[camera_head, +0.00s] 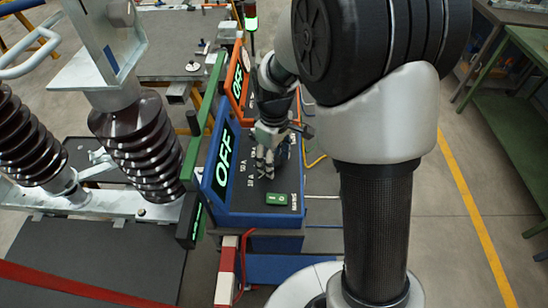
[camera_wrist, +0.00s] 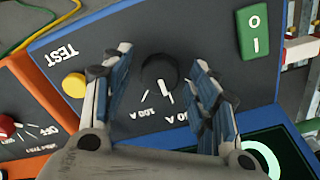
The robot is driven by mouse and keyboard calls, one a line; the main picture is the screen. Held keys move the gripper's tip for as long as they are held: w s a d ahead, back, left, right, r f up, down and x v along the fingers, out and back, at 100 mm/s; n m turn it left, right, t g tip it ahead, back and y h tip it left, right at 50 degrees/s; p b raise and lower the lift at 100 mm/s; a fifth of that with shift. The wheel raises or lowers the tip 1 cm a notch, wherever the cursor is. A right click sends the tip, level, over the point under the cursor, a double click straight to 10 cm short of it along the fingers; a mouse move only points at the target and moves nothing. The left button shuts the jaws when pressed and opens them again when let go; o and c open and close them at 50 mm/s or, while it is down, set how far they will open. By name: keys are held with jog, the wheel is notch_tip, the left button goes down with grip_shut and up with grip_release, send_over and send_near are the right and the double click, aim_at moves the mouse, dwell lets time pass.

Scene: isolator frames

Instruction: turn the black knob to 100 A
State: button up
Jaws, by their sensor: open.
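The black knob (camera_wrist: 159,72) sits on the dark sloping panel of the blue box, between my gripper's fingers in the wrist view. Its lower edge shows short white marks, and white labels lie below it. One label reads 100 A (camera_wrist: 146,113); the other (camera_wrist: 178,117) is partly hidden by the right finger. My gripper (camera_wrist: 161,62) is open, one finger on each side of the knob, with gaps visible. In the head view my gripper (camera_head: 265,165) points down over the blue box (camera_head: 225,190) and hides the knob.
A green switch block (camera_head: 276,199) stands on the panel's near side; it also shows in the wrist view (camera_wrist: 253,31). A yellow button (camera_wrist: 74,85) lies left of the knob. An orange box (camera_head: 239,75) stands behind. Both boxes' displays read OFF.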

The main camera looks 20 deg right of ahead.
jog(key=shift+c, duration=0.3)
jog(key=c, duration=1)
jog(key=shift+m, duration=0.4)
jog(key=m+p, duration=0.1)
jog(key=m, duration=0.2)
jog(key=shift+m, duration=0.3)
jog(key=shift+m+p, duration=0.55)
jog(key=shift+m, duration=1.75)
jog(key=o, duration=1.1)
jog(key=shift+c, duration=0.2)
